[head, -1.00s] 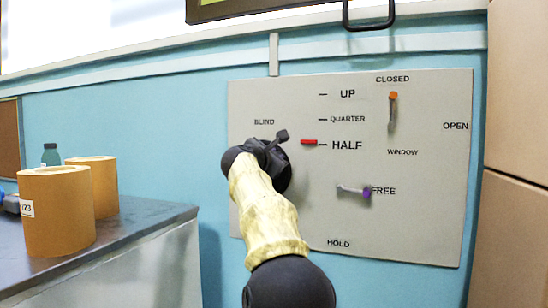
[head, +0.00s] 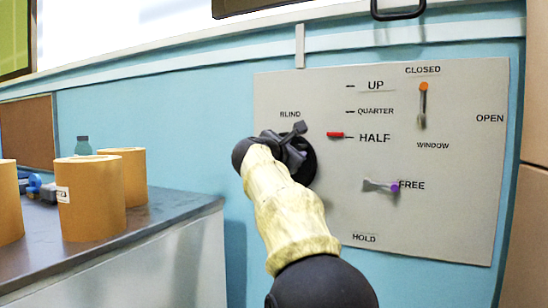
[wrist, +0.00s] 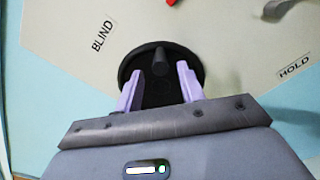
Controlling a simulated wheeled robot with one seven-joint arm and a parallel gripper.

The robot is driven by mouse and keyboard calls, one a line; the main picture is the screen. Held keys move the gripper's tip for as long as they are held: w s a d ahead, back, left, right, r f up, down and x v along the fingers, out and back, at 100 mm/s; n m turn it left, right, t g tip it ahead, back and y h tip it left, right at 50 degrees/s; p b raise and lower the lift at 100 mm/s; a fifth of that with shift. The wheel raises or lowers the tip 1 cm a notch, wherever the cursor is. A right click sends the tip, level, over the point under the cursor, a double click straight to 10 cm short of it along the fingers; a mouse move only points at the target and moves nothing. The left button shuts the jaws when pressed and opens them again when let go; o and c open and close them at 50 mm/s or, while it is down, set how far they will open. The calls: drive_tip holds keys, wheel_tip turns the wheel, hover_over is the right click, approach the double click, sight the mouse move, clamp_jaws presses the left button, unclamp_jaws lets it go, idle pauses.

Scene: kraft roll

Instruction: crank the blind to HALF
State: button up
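A grey panel (head: 290,85) on the blue wall carries the black round blind crank (head: 308,165), below the word BLIND. A red pointer (head: 336,134) sits at the HALF mark, beside the scale UP, QUARTER, HALF. My gripper (head: 292,145) is at the crank and hides part of it. In the wrist view, its two purple fingers (wrist: 159,78) are apart over the dark crank disc (wrist: 197,66). The crank's upright knob (wrist: 161,60) lies between and slightly beyond the fingertips; no contact is visible.
A lever with a purple tip (head: 380,186) points to FREE; HOLD is below. The window lever with an orange tip (head: 423,105) points to CLOSED. A counter (head: 150,225) with brown rolls (head: 92,200) stands at left. Tan cabinets (head: 530,230) stand at right.

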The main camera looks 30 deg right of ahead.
drive_tip(key=v, duration=1.1)
drive_tip(key=shift+a, duration=0.35)
drive_tip(key=shift+s, duration=0.1)
drive_tip(key=w+a+f+n+t+y+p, duration=0.2)
drive_tip(key=w+a+f+n+t+y, duration=0.55)
drive_tip(key=n, duration=1.35)
drive_tip(key=a+f+n+g+y+p, duration=0.1)
drive_tip(key=a+f+n+g+y, duration=0.15)
drive_tip(key=a+f+n, duration=0.45)
drive_tip(key=a+f+n+g+y+p, duration=0.1)
drive_tip(key=a+f+n+y, duration=0.15)
drive_tip(key=f+n, duration=0.7)
drive_tip(key=s+a+f+n+g+y, duration=0.1)
drive_tip(key=s+a+f+n+g, duration=0.1)
drive_tip(key=s+f+n+g, duration=0.3)
drive_tip(key=s+a+f+n+g+y+p, duration=0.1)
drive_tip(key=s+f+n+g, duration=0.5)
drive_tip(key=s+f+n, duration=0.6)
drive_tip(key=s+f, duration=0.6)
drive_tip(key=shift+s+a+y, duration=0.3)
drive_tip(key=shift+a+y, duration=0.05)
drive_tip(key=shift+a, duration=0.05)
